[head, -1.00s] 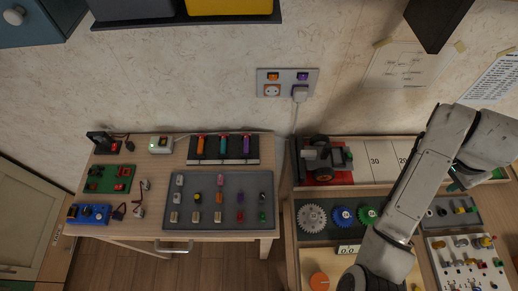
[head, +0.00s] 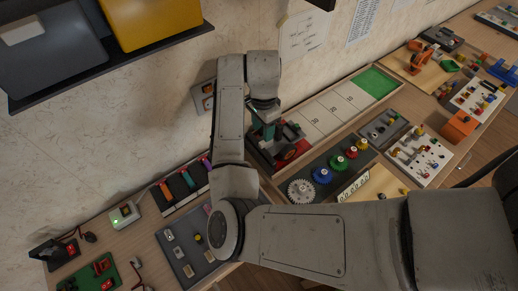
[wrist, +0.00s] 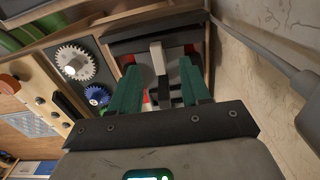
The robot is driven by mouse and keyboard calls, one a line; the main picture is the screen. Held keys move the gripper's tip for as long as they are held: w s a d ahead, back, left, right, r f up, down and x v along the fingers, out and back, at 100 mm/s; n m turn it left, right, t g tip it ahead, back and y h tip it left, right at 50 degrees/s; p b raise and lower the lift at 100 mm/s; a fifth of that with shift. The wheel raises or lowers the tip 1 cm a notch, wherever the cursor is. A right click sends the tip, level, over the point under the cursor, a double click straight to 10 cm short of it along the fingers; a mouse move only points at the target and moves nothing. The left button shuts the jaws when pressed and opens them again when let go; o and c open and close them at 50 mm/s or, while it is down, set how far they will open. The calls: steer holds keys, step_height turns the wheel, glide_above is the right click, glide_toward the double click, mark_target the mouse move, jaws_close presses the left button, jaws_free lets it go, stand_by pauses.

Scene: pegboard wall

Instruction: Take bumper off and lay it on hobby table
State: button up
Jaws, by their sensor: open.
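The toy vehicle (head: 292,136), dark grey with red beneath it, stands at the near end of the numbered track in the head view, partly behind my gripper. My gripper (head: 264,130) has green fingers and is at the vehicle's left side. In the wrist view my gripper (wrist: 160,68) is open, its fingers spread to either side of a light grey upright piece (wrist: 157,58). A wide dark bar (wrist: 150,36) lies beyond the fingertips. I cannot tell which of these parts is the bumper, nor whether the fingers touch anything.
A left table (head: 150,205) holds a grey tray (head: 172,262) of small parts and a rack (head: 183,190) of coloured tools. A wall socket (head: 203,98) with a cable is close to my arm. A shelf (head: 110,60) hangs above left.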

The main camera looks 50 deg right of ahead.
mark_target(265, 146)
steer(key=shift+s+f+p, duration=0.15)
steer(key=shift+f+p, duration=0.1)
steer(key=shift+f, duration=1.15)
steer(key=shift+s+f+p, duration=0.1)
steer(key=shift+f+p, duration=0.15)
steer(key=shift+f, duration=1.1)
jaws_close()
